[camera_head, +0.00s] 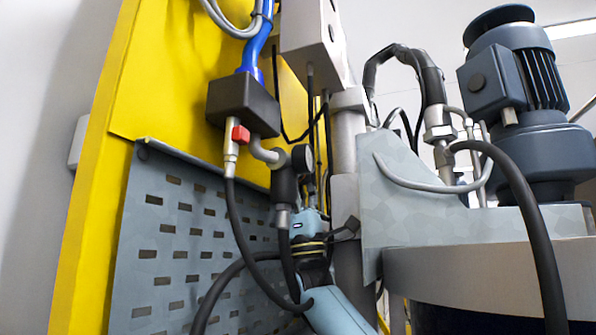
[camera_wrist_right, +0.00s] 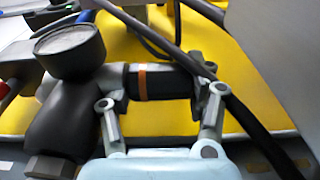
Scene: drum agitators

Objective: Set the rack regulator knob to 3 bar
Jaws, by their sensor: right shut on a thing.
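The regulator's dark body (camera_wrist_right: 68,115) hangs on the rack, with a round pressure gauge (camera_wrist_right: 68,42) above it. The gauge's face is too blurred and oblique to read. The regulator knob (camera_wrist_right: 143,84) is a dark cylinder with an orange band, to the right of the body in the right wrist view. My right gripper (camera_wrist_right: 160,84) has its fingers on either side of the knob and is shut on it. In the head view the gauge (camera_head: 302,158) shows side-on, the right gripper (camera_head: 310,222) is below it, and the knob is hidden. My left gripper is not in view.
A black block (camera_head: 243,105) with a red valve handle (camera_head: 240,134) is left of the regulator. Black hoses (camera_head: 240,235) hang before the perforated panel (camera_head: 165,240). A post (camera_head: 346,150) and the drum agitator motor (camera_head: 515,100) stand to the right. A dark hose (camera_wrist_right: 245,110) passes close to the right finger.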

